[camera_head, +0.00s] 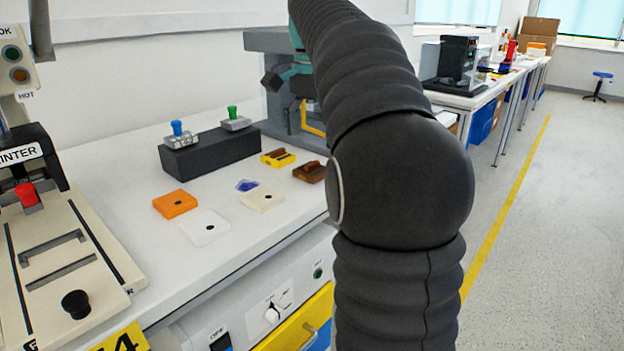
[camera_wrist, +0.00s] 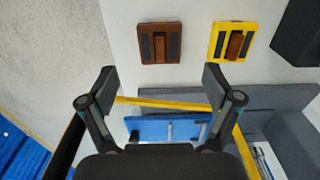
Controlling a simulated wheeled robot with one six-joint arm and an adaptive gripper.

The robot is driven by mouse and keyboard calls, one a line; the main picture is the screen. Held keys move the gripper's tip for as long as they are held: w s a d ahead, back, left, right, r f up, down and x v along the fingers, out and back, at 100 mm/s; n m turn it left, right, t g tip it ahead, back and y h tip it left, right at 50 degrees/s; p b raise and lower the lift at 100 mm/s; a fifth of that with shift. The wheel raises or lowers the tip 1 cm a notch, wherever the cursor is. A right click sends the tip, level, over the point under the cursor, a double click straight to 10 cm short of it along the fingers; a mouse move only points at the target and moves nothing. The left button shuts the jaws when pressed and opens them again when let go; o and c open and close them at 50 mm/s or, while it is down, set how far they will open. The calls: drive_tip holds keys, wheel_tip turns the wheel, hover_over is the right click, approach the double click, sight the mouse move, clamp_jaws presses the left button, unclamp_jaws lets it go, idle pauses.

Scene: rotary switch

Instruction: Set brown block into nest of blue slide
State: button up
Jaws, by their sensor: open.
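The brown block (camera_wrist: 161,43), with two dark strips and a raised middle bar, lies on the white table at the top of the wrist view. It also shows in the head view (camera_head: 310,172), just left of my arm. The blue slide (camera_wrist: 150,131), with metal parts on it, is low in the wrist view inside a yellow frame, partly covered by my gripper. My gripper (camera_wrist: 161,77) is open and empty, its fingers apart. In the picture the brown block is above the fingertips, not between them. The head view does not show my gripper; my arm blocks the right of the table.
A yellow block (camera_wrist: 218,41) with a brown middle piece lies beside the brown block. Orange (camera_head: 174,204), white (camera_head: 203,229) and cream (camera_head: 262,199) blocks lie further left. A dark fixture (camera_head: 212,153) and a grey-teal press (camera_head: 285,115) stand behind.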

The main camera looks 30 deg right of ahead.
sight(312, 163)
drive_tip(key=shift+f+b, duration=0.75)
drive_tip(key=shift+f, duration=2.2)
drive_tip(key=c, duration=1.3)
